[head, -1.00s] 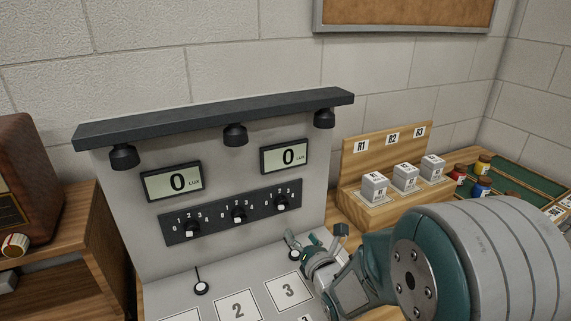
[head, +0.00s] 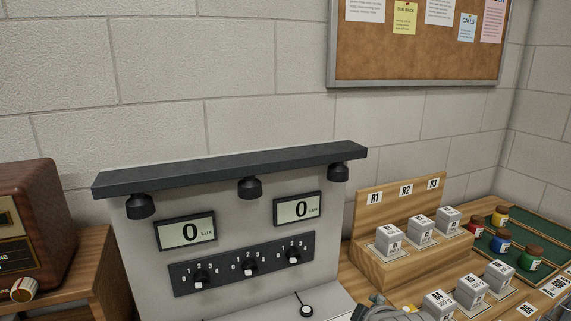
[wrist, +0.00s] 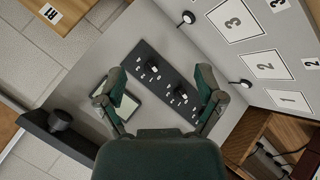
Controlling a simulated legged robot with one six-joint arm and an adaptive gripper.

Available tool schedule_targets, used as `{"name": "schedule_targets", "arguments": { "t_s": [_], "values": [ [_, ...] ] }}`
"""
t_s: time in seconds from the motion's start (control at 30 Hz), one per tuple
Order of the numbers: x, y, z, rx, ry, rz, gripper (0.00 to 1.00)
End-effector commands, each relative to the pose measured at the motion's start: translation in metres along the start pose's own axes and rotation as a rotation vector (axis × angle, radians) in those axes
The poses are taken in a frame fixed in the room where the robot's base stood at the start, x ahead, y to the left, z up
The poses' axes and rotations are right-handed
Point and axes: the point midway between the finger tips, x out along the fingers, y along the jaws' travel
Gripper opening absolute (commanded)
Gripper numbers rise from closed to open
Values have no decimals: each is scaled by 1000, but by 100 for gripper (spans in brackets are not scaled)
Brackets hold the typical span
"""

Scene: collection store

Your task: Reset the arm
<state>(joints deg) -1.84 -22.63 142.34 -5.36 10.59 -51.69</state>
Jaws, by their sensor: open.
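My gripper (wrist: 160,92) is open and empty in the wrist view, its two green fingers spread apart. Behind them is the grey test panel with its black dial strip (wrist: 165,80) and a display partly hidden by the left finger. In the head view only a small part of my arm (head: 388,312) shows at the bottom edge, right of the panel; the fingers are not clear there. The panel carries two displays (head: 185,231) (head: 298,208), both reading 0 lux, and a strip of three dials (head: 242,263) under a dark lamp bar (head: 235,169).
A wooden rack (head: 384,265) marked R1 to R3 holds grey blocks at the right, with more blocks (head: 470,291) in front. A brown radio (head: 35,225) is at left. Numbered pads (wrist: 238,22) lie on the panel base.

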Motion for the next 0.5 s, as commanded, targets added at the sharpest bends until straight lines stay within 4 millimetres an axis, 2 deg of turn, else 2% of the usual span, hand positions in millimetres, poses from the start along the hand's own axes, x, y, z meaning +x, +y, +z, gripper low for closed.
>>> {"name": "schedule_targets", "arguments": {
  "t_s": [0.3,0.5],
  "values": [
    [-72,-33,31,619,-186,-130,87],
    [-108,-56,45,919,-307,-174,87]
  ]
}}
